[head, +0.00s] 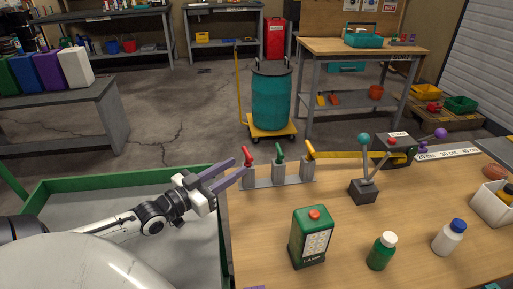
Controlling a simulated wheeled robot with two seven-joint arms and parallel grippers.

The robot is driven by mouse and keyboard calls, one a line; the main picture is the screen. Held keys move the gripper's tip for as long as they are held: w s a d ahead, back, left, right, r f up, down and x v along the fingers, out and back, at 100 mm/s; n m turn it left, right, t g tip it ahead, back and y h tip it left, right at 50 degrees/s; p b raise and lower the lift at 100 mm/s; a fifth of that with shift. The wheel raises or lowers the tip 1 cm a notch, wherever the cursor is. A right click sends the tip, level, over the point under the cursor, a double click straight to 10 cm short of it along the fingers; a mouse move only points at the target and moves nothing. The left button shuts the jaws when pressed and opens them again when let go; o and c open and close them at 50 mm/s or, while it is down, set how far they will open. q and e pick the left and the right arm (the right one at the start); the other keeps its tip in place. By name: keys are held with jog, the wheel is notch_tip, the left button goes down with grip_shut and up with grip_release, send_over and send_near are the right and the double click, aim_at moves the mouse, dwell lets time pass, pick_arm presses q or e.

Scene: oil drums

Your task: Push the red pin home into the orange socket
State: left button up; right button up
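My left gripper (237,166) reaches in from the left over the wooden table's left edge. Its two purple-grey fingers are apart, with nothing visible between them. The fingertips are close to a small red upright piece (248,155) on the leftmost grey post of a rack (278,183); whether they touch it I cannot tell. This red piece looks like a lever or handle, and I cannot tell if it is the red pin. A green piece (280,151) and a yellow-orange piece (309,149) top the other posts. No orange socket is clearly recognisable.
A green lamp box (311,237), a green bottle (382,251), a white bottle (449,236) and a lever box (363,191) stand on the table (345,225). A dark box (394,152) is at the back. A teal drum (272,99) stands on a yellow trolley beyond.

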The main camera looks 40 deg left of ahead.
pick_arm(q)
jog(key=shift+w+r, duration=0.1)
jog(key=shift+w, duration=0.55)
jog(key=w, duration=0.3)
jog(key=w+b, duration=0.1)
jog(key=w, duration=0.4)
jog(key=shift+w+d, duration=0.35)
grip_shut()
